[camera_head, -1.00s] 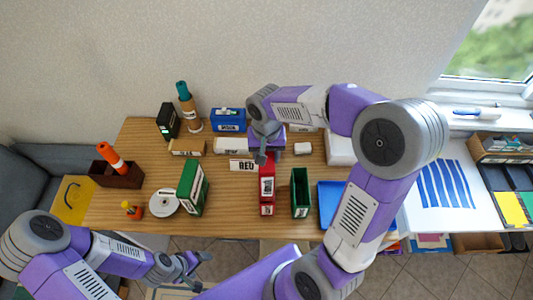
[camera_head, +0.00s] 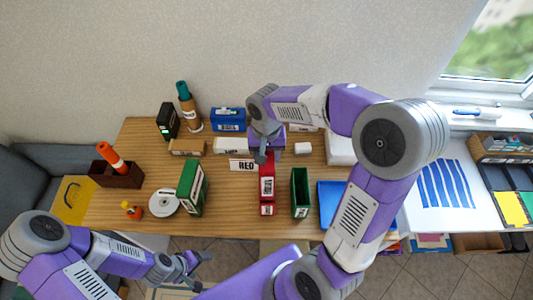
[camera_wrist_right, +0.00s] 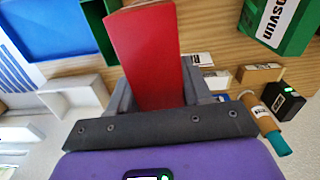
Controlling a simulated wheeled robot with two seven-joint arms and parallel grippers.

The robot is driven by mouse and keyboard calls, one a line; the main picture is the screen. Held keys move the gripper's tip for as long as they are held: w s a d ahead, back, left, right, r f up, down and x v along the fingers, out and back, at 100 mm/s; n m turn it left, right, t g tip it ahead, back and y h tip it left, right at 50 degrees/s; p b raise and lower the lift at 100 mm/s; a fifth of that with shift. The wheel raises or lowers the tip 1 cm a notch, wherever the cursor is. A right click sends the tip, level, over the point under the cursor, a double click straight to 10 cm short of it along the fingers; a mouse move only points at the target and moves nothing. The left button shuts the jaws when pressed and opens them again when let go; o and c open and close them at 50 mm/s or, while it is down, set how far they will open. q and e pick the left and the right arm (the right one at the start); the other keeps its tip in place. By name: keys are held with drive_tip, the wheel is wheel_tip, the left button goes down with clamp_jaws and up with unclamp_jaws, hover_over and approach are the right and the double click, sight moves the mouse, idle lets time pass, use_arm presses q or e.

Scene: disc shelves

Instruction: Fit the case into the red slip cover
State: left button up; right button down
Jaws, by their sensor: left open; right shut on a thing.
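A red case (camera_head: 267,186) with a white label stands upright near the middle of the table. My right gripper (camera_head: 265,156) is shut on its far end. In the right wrist view the red case (camera_wrist_right: 146,50) sits between the gripper fingers (camera_wrist_right: 153,95). The red slip cover (camera_head: 267,210) shows as a red front with a small white label, right below the case in the head view. The case hides most of it, and I cannot tell how deep the case sits in it. My left gripper (camera_head: 203,270) is open and empty, off the table's front edge.
An open green slip cover (camera_head: 300,192) stands close to the right, with a blue tray (camera_head: 331,205) beyond it. A green case (camera_head: 193,187) and a white disc spool (camera_head: 164,202) stand to the left. A "RED" sign (camera_head: 243,165) lies behind. Bare table lies between the green and red cases.

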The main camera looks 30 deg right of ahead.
drive_tip(key=shift+f+b, duration=5.4)
drive_tip(key=shift+f, duration=1.1)
drive_tip(key=shift+c, duration=2)
unclamp_jaws()
drive_tip(key=shift+r, duration=0.15)
wheel_tip(320, 180, up, 7)
drive_tip(key=p, duration=0.1)
drive_tip(key=shift+r+p, duration=0.2)
drive_tip(key=shift+p, duration=0.2)
